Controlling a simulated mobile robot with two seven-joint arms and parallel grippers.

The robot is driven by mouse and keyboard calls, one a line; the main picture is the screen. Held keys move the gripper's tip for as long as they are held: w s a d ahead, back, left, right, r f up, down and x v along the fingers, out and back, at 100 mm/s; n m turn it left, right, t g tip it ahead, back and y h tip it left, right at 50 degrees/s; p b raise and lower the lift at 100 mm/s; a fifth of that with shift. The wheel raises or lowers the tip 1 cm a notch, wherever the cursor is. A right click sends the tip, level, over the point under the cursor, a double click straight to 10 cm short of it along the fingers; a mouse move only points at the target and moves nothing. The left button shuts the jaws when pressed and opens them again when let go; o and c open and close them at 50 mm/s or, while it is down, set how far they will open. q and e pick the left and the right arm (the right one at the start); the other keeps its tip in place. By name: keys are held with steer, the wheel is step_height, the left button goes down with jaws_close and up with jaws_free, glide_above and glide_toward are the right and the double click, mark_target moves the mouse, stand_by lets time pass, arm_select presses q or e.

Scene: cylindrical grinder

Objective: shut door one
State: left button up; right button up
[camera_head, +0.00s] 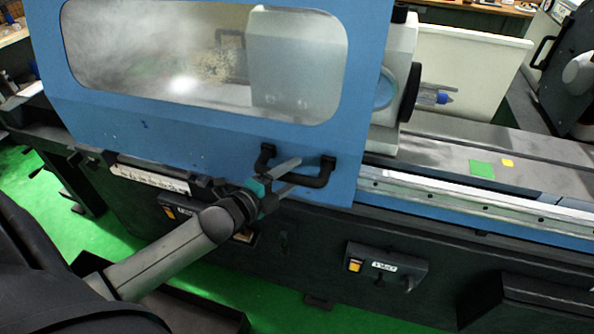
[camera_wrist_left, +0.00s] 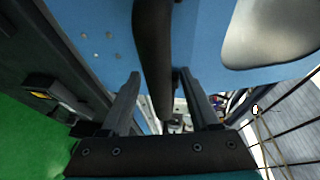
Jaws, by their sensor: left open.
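The blue sliding door (camera_head: 215,150) with a large window stands at the left and middle of the machine; I take it as door one. Its black bar handle (camera_head: 318,182) is low at its right end. My left gripper (camera_head: 297,171) is at this handle with its jaws open. In the left wrist view the handle bar (camera_wrist_left: 153,60) runs between the two spread fingers of the gripper (camera_wrist_left: 158,80), with a gap visible at least on the left side. My right gripper is in neither view.
To the right of the door, a grey machine bed (camera_head: 440,160) lies exposed, with green and yellow patches on it. A white housing (camera_head: 398,75) stands beside the door's right edge. A control box (camera_head: 386,267) sticks out low on the front. The green floor shows below.

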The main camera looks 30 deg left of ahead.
arm_select(q)
steer(key=shift+x, duration=1.2)
steer(key=shift+c, duration=0.4)
jaws_close()
